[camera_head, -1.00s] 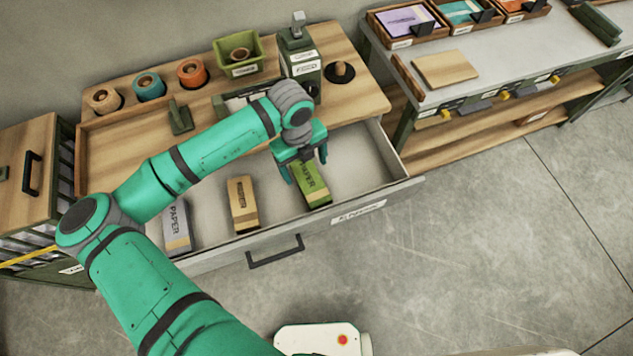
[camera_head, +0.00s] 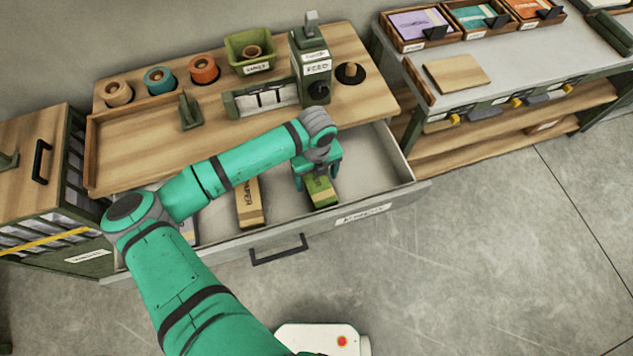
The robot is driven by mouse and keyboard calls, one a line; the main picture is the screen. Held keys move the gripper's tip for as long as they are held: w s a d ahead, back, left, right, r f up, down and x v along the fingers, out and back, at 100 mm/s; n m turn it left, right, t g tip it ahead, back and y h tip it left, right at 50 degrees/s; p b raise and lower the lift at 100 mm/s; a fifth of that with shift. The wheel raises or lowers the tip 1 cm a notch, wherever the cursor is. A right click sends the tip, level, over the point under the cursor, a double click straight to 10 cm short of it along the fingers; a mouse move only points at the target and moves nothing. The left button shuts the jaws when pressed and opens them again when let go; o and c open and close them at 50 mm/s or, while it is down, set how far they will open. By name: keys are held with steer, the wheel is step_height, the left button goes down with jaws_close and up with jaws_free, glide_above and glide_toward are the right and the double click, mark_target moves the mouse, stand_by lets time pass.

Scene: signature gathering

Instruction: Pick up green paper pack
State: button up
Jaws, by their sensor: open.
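The green paper pack (camera_head: 322,194) lies in the open drawer (camera_head: 378,180), right of the tan pack. My gripper (camera_head: 318,184) points down over the pack's far part, with its fingers on either side of it. The near end of the pack shows in front of the gripper; its far part is hidden by the gripper. I cannot tell whether the fingers touch the pack.
A tan paper pack (camera_head: 249,208) lies left of the green one. A grey pack (camera_head: 189,230) is mostly hidden behind my arm. The drawer front with its black handle (camera_head: 278,250) bounds the near side. A feed device (camera_head: 312,72) stands on the worktop behind.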

steer(key=shift+f, duration=1.05)
steer(key=c, duration=1.4)
steer(key=shift+r, duration=0.1)
